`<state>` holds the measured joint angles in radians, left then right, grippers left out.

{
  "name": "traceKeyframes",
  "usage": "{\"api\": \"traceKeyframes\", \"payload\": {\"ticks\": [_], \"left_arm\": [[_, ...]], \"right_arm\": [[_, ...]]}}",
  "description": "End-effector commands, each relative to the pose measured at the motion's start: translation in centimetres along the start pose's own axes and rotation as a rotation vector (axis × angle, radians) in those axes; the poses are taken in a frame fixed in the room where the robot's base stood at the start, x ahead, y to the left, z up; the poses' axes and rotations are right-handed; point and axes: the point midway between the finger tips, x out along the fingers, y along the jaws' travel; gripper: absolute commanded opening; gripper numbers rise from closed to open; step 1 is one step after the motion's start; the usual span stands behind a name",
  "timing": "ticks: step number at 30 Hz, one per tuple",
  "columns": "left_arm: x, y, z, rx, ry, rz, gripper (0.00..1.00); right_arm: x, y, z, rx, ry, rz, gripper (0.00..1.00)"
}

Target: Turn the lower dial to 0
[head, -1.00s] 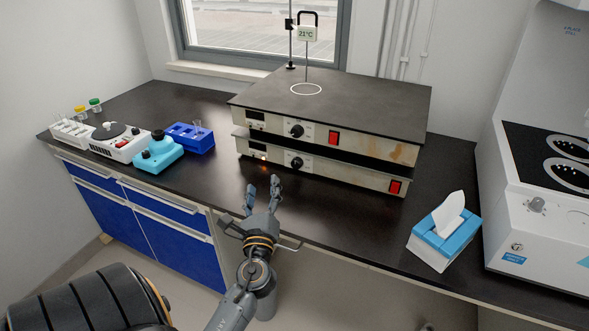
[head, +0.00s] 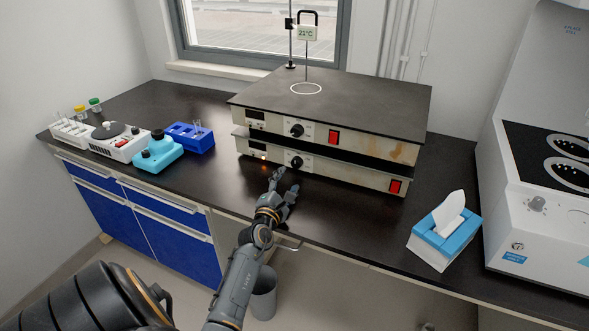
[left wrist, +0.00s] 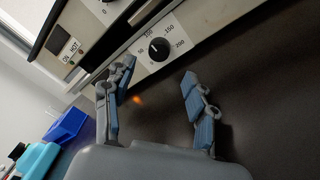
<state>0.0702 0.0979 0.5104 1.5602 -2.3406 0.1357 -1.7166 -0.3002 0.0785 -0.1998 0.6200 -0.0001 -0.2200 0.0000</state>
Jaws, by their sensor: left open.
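The lower dial (head: 296,162) is a black knob on the front of the lower hot plate (head: 340,176). My right gripper is not in view.
The upper hot plate (head: 350,105) with its own dial (head: 297,130) lies stacked above. Red switches (head: 395,186) are to the right. A tissue box (head: 440,240) stands at the right, a blue rack (head: 190,138) at the left. The counter before the plates is clear.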

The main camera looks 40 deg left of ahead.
Motion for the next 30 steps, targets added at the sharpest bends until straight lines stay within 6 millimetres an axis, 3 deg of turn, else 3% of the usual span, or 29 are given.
{"api": "traceKeyframes", "payload": {"ticks": [3,10,15,24,30], "left_arm": [[2.7,0.1,-0.1,0.0,-0.001,0.003,0.56],[6.3,-0.1,-0.1,-0.001,-0.001,0.001,0.56],[7.4,0.0,0.0,-0.001,0.0,0.001,0.56],[7.6,0.0,0.0,-0.001,0.0,0.001,0.56],[7.6,0.0,0.0,-0.002,0.0,0.001,0.16]], "right_arm": [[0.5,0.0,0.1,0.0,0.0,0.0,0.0],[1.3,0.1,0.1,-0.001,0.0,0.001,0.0],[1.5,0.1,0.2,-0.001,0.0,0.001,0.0],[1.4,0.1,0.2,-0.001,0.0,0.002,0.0],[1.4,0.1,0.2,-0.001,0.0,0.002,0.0]]}}
